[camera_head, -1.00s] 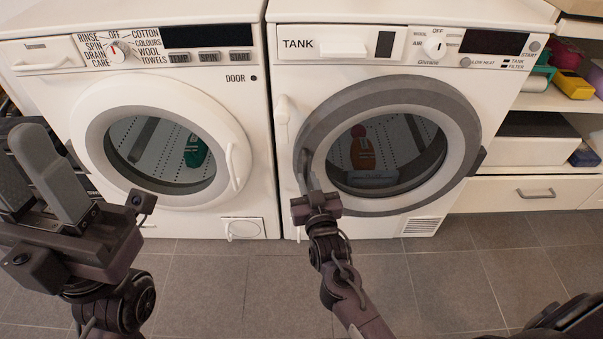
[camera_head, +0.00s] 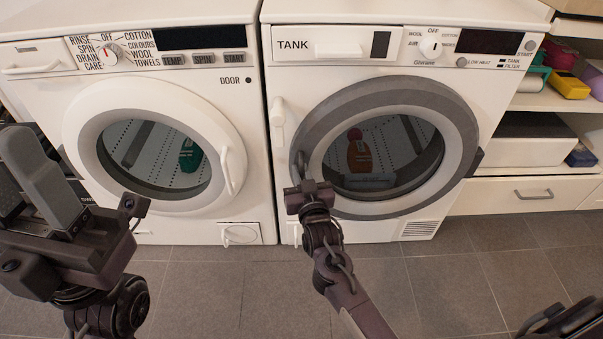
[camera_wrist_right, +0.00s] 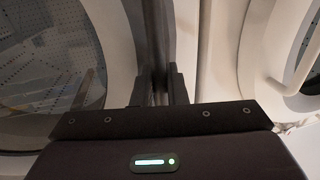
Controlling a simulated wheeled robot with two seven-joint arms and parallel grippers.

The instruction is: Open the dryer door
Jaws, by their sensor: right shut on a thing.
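The dryer (camera_head: 277,195) is the white machine on the right, marked TANK. Its round door (camera_head: 330,115) has a grey ring and a glass window, and it looks closed in the head view. The door handle (camera_head: 299,160) is on the ring's left side. My right gripper (camera_head: 303,181) is shut on this handle. In the right wrist view, its fingers (camera_wrist_right: 159,88) close around a dark upright edge, with the door glass to the left. My left gripper (camera_head: 42,185) is at the far left, away from the dryer. Its finger gap is not clear.
A white washing machine (camera_head: 258,205) with a closed round door stands close beside the dryer on the left. Shelves with coloured items and a drawer (camera_head: 540,193) are on the right. The grey tiled floor (camera_head: 470,270) in front is clear.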

